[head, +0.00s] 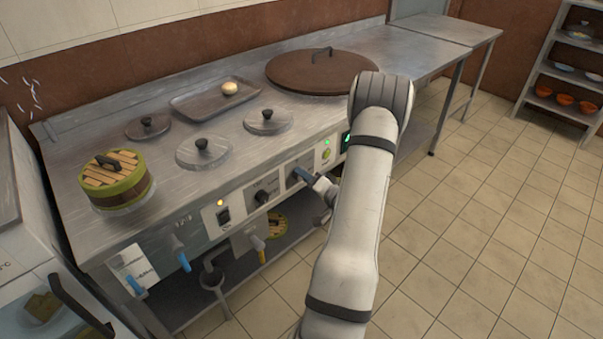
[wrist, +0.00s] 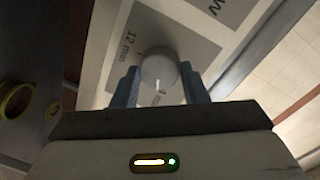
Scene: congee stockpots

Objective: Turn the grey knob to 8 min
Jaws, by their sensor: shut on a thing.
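The grey knob (wrist: 159,72) sits on a grey dial plate (wrist: 188,40) on the front panel of the steel counter. A white pointer line on the knob points down in the wrist view, toward my gripper's body. A "12 min" label shows left of the knob; I cannot see an 8 min mark. The two blue-grey fingers of my gripper (wrist: 160,82) are closed on the knob, one on each side.
A black knob (head: 262,196) is left of my gripper on the panel. A switch (head: 223,215) and blue-handled taps (head: 181,256) are further left. Lids, a bamboo steamer (head: 116,180) and a tray (head: 215,98) are on the counter (head: 330,105). The floor to the right is clear.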

